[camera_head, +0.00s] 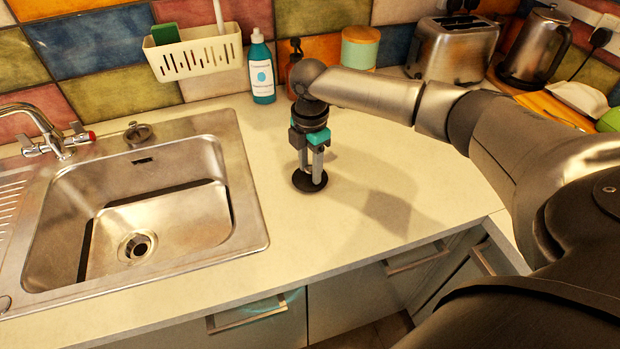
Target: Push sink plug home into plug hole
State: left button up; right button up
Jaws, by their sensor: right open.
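A flat black disc (301,186), which looks like the sink plug, lies on the pale worktop right of the sink. My right gripper (311,178) points straight down over it, fingers apart, tips at or just above the disc. I cannot tell whether they touch it. The gripper partly hides the disc's middle. The plug hole (139,247) is a round metal drain with a dark centre in the floor of the steel sink (205,165). Nothing covers it. My left gripper is not in view.
A tap (50,130) stands at the sink's back left, and a small round metal piece (137,133) sits on the back rim. A teal bottle (262,70), a toaster (455,50) and a kettle (535,48) stand along the wall.

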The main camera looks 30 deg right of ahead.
grip_shut()
dwell(0.3)
jog(key=shift+r, duration=0.1)
